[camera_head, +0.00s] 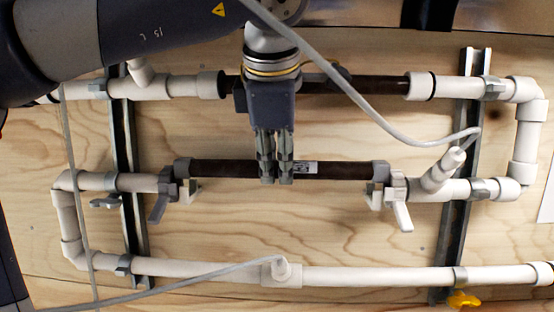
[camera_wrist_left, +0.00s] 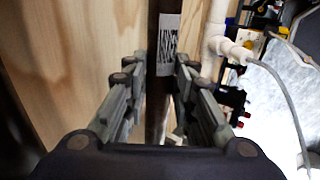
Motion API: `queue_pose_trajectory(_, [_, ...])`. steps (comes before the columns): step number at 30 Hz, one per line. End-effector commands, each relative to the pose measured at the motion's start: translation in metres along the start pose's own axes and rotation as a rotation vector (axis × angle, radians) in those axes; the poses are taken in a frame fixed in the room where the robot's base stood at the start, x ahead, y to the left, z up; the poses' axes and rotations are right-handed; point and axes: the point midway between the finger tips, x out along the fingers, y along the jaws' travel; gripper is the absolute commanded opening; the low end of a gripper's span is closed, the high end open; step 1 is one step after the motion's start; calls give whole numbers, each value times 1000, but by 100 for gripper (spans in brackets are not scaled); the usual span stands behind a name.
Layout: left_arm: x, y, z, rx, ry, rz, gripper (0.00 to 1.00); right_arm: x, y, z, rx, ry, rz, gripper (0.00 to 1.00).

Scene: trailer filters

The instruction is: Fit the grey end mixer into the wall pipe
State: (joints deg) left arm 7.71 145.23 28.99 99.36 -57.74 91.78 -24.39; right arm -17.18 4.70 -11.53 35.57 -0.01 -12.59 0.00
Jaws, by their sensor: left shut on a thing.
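The grey end mixer (camera_head: 225,168) is a dark tube with grey end pieces and a small printed label. It lies level across the middle of the wall, between the two white ends of the middle wall pipe (camera_head: 130,182). My left gripper (camera_head: 277,181) comes down from above and is shut on the tube beside the label. In the left wrist view the dark tube (camera_wrist_left: 155,120) runs between the fingers. Whether the end pieces are fully seated in the pipe, I cannot tell. My right gripper is not in view.
A second dark tube (camera_head: 380,85) with white ends is in the upper pipe, partly behind my gripper. A grey hose (camera_head: 375,115) hangs across the right side.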

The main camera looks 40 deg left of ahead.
Motion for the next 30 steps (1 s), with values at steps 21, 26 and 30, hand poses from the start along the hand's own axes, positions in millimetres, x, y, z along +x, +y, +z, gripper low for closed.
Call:
queue_pose_trajectory(21, [5,-2,0,0,0,1,0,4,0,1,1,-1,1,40])
queue_pose_trajectory(26, [8,-5,-1,0,0,1,0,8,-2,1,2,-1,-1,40])
queue_pose_trajectory(30, [11,-7,-1,0,0,0,0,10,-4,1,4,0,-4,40])
